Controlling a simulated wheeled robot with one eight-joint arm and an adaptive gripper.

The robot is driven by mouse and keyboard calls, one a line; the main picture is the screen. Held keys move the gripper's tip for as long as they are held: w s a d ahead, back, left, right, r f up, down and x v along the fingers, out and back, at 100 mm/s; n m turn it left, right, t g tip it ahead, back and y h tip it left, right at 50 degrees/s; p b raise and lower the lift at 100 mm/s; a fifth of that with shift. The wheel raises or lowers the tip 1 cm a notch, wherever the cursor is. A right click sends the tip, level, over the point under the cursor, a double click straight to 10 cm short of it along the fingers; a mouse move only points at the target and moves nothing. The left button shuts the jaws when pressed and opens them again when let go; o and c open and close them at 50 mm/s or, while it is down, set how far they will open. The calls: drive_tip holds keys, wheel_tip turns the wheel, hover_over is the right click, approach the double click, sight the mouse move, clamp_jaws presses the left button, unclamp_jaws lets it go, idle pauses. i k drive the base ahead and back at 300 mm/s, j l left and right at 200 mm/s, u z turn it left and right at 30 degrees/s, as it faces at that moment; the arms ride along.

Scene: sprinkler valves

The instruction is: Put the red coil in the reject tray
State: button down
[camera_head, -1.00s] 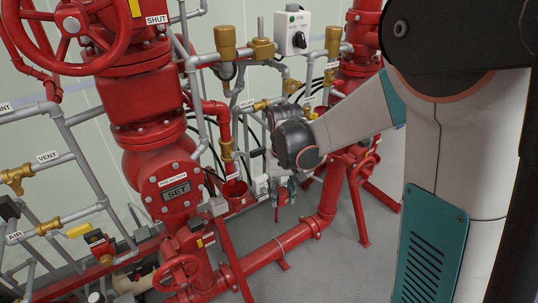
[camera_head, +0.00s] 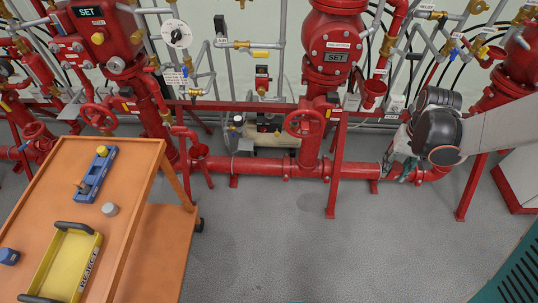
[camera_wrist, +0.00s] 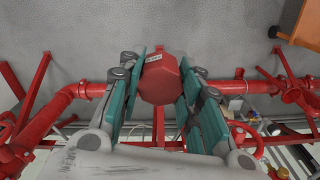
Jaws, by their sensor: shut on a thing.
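The red coil (camera_wrist: 160,80) is a red block with flat faces and a small white label. In the wrist view it sits between the teal fingers of my gripper (camera_wrist: 162,92), which is shut on it. In the head view my gripper (camera_head: 402,165) is at the right, beside the red floor pipe, and the coil cannot be made out there. The reject tray (camera_head: 43,268) is yellow with black handles and a REJECT label. It lies on the orange cart at the lower left, far from my gripper, and its visible inside looks empty.
The orange cart (camera_head: 130,215) also carries a blue tool (camera_head: 96,175), a grey cylinder (camera_head: 109,209) and a blue block (camera_head: 9,256). Red pipes and valves, including a handwheel (camera_head: 305,124), line the wall. The grey floor (camera_head: 290,245) between cart and arm is clear.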

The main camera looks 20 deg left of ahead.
sight(69, 267)
drive_tip(key=u, duration=1.7)
drive_tip(key=i+j+u, duration=0.1)
drive_tip(key=u, duration=0.3)
drive_tip(key=j+u, duration=0.1)
drive_tip(key=u, duration=0.35)
drive_tip(key=i+u, duration=0.15)
drive_tip(key=u, duration=0.25)
drive_tip(key=i+u, duration=0.1)
drive_tip(key=u, duration=0.35)
drive_tip(key=i+l, duration=0.15)
drive_tip(key=i, duration=0.4)
